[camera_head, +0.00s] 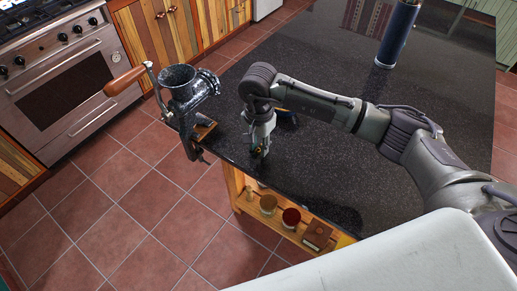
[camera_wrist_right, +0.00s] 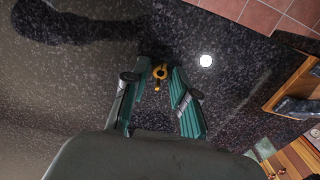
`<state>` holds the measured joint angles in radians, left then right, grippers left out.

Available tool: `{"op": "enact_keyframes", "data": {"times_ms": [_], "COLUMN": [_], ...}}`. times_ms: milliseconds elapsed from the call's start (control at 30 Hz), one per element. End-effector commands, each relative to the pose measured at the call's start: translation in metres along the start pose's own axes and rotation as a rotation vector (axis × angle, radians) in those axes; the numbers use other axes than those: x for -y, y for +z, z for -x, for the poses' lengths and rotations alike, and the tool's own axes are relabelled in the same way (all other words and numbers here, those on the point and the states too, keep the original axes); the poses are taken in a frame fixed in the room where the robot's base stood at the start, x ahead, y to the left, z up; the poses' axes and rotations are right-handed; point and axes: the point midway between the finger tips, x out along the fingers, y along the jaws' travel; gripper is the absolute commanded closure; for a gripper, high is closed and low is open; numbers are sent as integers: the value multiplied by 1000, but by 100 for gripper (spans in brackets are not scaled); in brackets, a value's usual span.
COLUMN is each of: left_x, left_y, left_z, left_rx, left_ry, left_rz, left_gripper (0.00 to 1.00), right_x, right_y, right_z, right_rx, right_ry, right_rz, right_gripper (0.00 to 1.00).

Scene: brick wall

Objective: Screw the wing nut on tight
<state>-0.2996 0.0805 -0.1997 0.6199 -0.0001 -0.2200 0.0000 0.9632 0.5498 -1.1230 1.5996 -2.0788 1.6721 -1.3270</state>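The meat grinder (camera_head: 187,90), dark and speckled, stands upright at the counter's left corner. Its crank has a wooden handle (camera_head: 124,80) sticking out to the left. A small brass-yellow wing nut (camera_wrist_right: 159,73) shows against the dark countertop in the right wrist view, between my right fingertips. My right gripper (camera_head: 259,150) points down at the counter, right of the grinder; it also shows in the right wrist view (camera_wrist_right: 159,75). Its green-padded fingers stand apart on both sides of the nut, and I see no clear contact. My left gripper is not in view.
The black speckled countertop (camera_head: 330,170) is mostly clear. A dark blue cylinder (camera_head: 398,35) stands at its far side. Jars (camera_head: 291,217) stand on the wooden shelf below the counter edge. An oven (camera_head: 65,80) stands left across the tiled floor.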

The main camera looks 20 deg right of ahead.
Motion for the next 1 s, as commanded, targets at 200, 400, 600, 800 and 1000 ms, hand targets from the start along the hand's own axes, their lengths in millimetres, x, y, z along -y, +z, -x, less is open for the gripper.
{"op": "enact_keyframes", "data": {"times_ms": [200, 400, 600, 800, 1000], "left_x": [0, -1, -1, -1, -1], "left_y": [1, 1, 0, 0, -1], "left_z": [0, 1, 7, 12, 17], "left_rx": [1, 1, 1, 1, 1], "left_ry": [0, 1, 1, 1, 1], "left_rz": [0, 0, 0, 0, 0], "left_gripper": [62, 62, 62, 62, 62], "right_x": [0, 0, 0, 0, 0], "right_y": [0, 0, 0, -1, -1], "right_z": [0, 3, 18, 34, 50], "right_rx": [0, -1, -1, -1, -1], "right_ry": [0, -1, -2, -2, -1], "right_rz": [0, 0, -1, 0, 0], "right_gripper": [100, 100, 100, 100, 100]}}
